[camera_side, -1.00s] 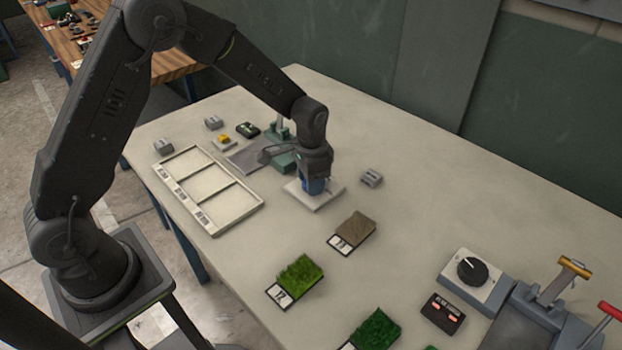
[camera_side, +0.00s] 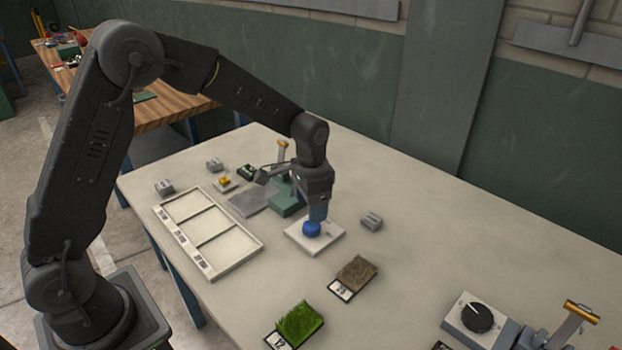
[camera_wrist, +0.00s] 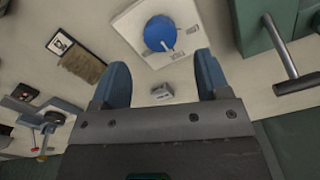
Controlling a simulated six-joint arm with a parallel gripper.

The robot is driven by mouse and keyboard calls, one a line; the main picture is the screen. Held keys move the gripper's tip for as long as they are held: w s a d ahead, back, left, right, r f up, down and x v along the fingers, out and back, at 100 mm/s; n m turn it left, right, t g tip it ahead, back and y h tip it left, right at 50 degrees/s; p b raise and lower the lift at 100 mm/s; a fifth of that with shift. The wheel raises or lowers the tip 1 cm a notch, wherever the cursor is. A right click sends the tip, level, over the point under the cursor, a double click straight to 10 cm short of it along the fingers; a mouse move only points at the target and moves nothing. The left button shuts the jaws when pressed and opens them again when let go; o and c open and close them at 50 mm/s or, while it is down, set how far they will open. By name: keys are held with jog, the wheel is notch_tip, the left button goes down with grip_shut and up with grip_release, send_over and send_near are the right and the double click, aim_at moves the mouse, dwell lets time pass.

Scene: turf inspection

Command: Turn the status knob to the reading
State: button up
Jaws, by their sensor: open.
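A round blue knob (camera_side: 311,229) sits on a square white plate (camera_side: 328,245) near the middle of the bench. In the wrist view the knob (camera_wrist: 160,34) has a pale pointer mark on its face; any scale is too small to read. My gripper (camera_side: 317,212) is just above the knob, pointing down. In the wrist view my gripper (camera_wrist: 162,62) has its two blue fingers spread, with nothing between them. A black dial (camera_side: 477,318) with a white pointer stands on a pale box at the front right. I cannot tell which one is the status knob.
A white three-compartment tray (camera_side: 248,258) lies left of the plate. A green stand (camera_side: 287,204) is close behind my gripper. A small grey block (camera_side: 371,221) sits right of the plate. Brown turf (camera_side: 356,271) and green turf (camera_side: 299,322) samples lie in front. The right rear bench is clear.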

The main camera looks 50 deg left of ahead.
aim_at(310, 226)
notch_tip(310, 226, up, 8)
jog(key=shift+f, duration=0.15)
dwell(0.3)
jog(key=s+r+n+t, duration=0.2)
jog(key=s+r+t, duration=0.1)
jog(key=s+r, duration=0.7)
jog(key=s+a+n+t, duration=0.1)
jog(key=s+n+t, duration=0.1)
jog(key=s, duration=1.2)
jog(key=shift+s+f+t, duration=0.15)
jog(key=shift+f+t, duration=0.15)
jog(key=shift+f, duration=0.15)
